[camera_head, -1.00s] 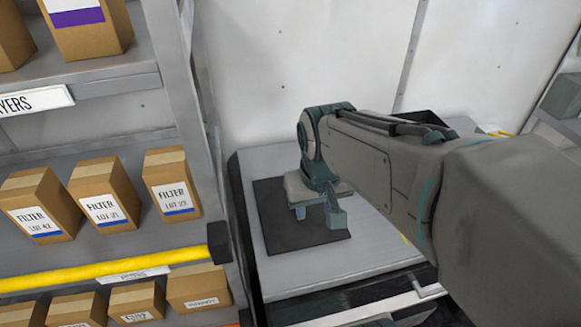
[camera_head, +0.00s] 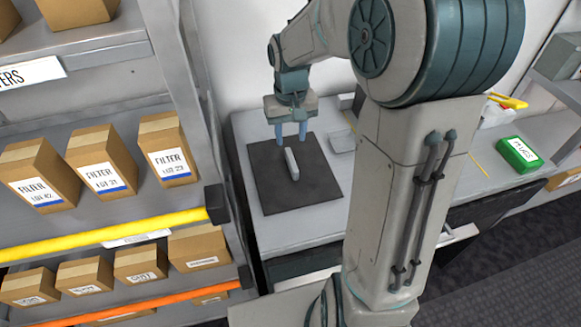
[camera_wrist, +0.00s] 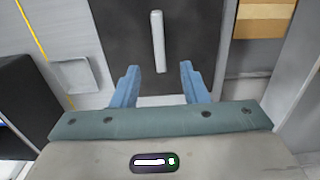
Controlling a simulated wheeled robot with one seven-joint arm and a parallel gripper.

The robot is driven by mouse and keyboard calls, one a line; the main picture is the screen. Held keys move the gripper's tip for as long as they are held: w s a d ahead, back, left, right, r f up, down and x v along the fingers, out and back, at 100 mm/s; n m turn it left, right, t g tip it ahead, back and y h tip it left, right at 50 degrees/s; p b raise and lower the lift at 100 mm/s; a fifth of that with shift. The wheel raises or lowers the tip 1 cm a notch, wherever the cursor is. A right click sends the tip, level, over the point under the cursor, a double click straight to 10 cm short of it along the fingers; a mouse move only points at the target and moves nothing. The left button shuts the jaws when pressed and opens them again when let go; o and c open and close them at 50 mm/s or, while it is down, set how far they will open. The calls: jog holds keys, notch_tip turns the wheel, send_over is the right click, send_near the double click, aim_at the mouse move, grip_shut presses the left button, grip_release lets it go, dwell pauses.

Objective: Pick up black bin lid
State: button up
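The black bin lid (camera_head: 317,188) is a flat, dark square lying on the grey worktop, with a pale bar handle (camera_head: 292,164) standing at its middle. In the wrist view the lid (camera_wrist: 195,45) fills the top centre, and its handle (camera_wrist: 158,40) runs up and down the picture. My gripper (camera_head: 291,138) is above the far part of the lid, pointing down. In the wrist view my gripper (camera_wrist: 158,70) is open, its two blue fingers apart on either side of the handle's line. Nothing is between them, and the handle is free.
A shelf rack with filter boxes (camera_head: 100,172) stands left of the worktop (camera_head: 247,135), its yellow rail (camera_head: 110,234) ending close to the lid. A green box (camera_head: 518,154) and a yellow-handled tool (camera_head: 507,100) lie to the right. My arm hides part of the worktop.

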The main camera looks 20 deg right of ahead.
aim_at(291, 158)
notch_tip(291, 158, down, 9)
jog(key=shift+f+p, duration=0.1)
jog(key=shift+p, duration=0.2)
grip_shut()
